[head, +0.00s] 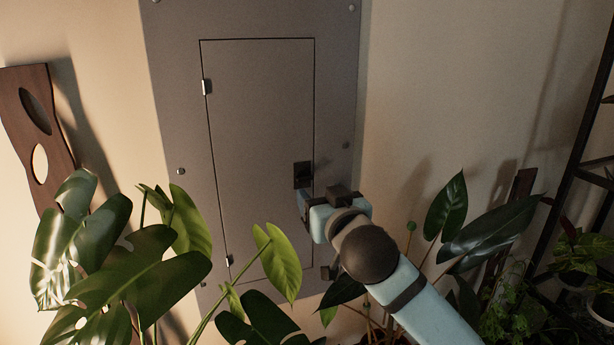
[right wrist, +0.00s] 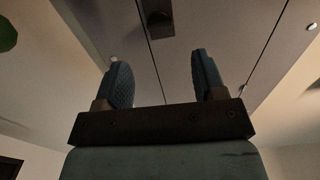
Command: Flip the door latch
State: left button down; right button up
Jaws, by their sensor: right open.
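The grey panel door (head: 258,140) is closed flush in its grey metal frame, with hinges on its left edge. The small black latch (head: 303,174) sits at the door's right edge. My right gripper (head: 305,205) is just below the latch in the head view, apart from it as far as I can see. In the right wrist view, the two fingers of the right gripper (right wrist: 162,82) are spread with nothing between them. The dark latch (right wrist: 158,20) shows beyond the fingertips at the top of that view. My left gripper does not show.
Large-leaved plants (head: 90,250) stand in front of the panel at the lower left. More dark leaves (head: 490,232) are to the right of my right arm. A dark shelf rack (head: 570,170) stands at the right. A wooden board (head: 38,135) leans on the left wall.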

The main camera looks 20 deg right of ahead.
aim_at(305, 178)
jog(key=w+p, duration=0.1)
jog(key=w, duration=0.5)
jog(key=shift+w+a+r, duration=0.1)
jog(key=shift+w+a, duration=0.05)
jog(key=shift+w, duration=0.8)
jog(key=shift+c, duration=0.5)
jog(key=c, duration=0.8)
jog(key=shift+p, duration=0.3)
jog(key=shift+c, duration=0.2)
